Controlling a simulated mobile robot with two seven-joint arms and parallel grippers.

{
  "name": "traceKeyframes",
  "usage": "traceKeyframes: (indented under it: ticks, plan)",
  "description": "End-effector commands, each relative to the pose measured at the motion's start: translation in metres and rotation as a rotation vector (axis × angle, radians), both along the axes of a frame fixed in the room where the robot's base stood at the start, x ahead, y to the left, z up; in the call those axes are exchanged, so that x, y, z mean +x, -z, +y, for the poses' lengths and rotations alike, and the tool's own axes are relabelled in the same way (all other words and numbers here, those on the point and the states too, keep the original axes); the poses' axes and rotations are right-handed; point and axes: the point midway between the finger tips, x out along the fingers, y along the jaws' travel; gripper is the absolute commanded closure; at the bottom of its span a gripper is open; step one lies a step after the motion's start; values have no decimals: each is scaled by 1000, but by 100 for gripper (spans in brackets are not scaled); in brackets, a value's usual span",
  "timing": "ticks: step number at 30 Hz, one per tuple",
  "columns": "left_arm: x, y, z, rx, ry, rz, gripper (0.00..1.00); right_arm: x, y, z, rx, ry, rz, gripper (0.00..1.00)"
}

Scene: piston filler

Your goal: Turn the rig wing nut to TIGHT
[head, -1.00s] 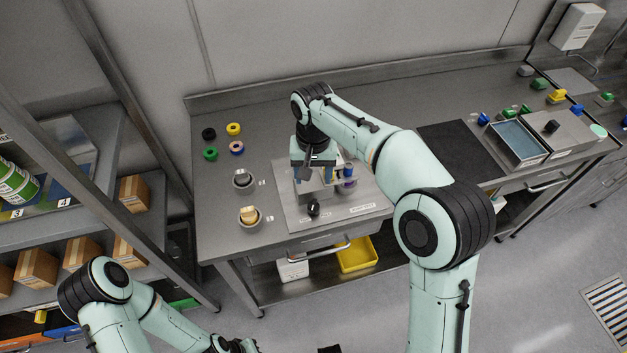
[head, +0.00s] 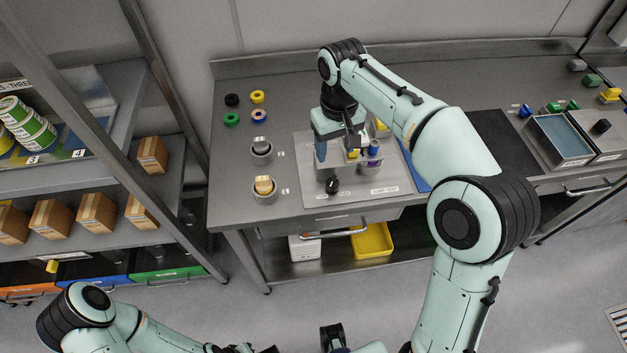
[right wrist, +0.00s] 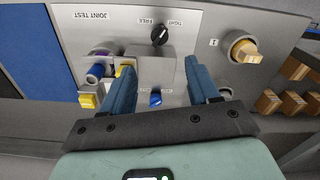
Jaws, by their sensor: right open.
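The rig wing nut appears to be the small black knob (head: 332,185) at the front of the grey rig plate (head: 350,195). In the right wrist view the black knob (right wrist: 159,34) has a pale mark and sits by the FREE and TIGHT labels; I cannot tell surely which one it points to. My right gripper (head: 338,150) is open above the rig block, behind the knob in the head view. Its blue fingers (right wrist: 160,70) stand apart with the block and a small blue knob (right wrist: 155,99) showing between them. My left gripper (head: 243,349) is mostly cut off at the bottom edge.
A purple-and-blue cylinder (head: 373,150) and a yellow part (right wrist: 88,100) are close beside the right gripper. Two round holders (head: 264,187) stand left of the plate, one with a tan piece. Coloured rings (head: 258,97) lie behind. The bench's left front is clear.

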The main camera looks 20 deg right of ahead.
Motion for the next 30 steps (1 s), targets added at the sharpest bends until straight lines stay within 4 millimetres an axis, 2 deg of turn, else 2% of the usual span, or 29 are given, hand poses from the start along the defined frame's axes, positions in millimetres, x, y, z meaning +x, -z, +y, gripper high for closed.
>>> traceKeyframes:
  ticks: [5,18,24,30]
  plan:
    - [-1,5,0,0,0,1,100,-1,18,-1,0,-3,3,40]
    - [-7,22,0,0,0,8,100,-1,107,-1,-1,-1,4,40]
    - [-8,24,0,0,0,9,100,-1,127,-1,0,-1,1,40]
    - [-8,25,0,0,0,9,100,0,132,-1,1,-1,-1,40]
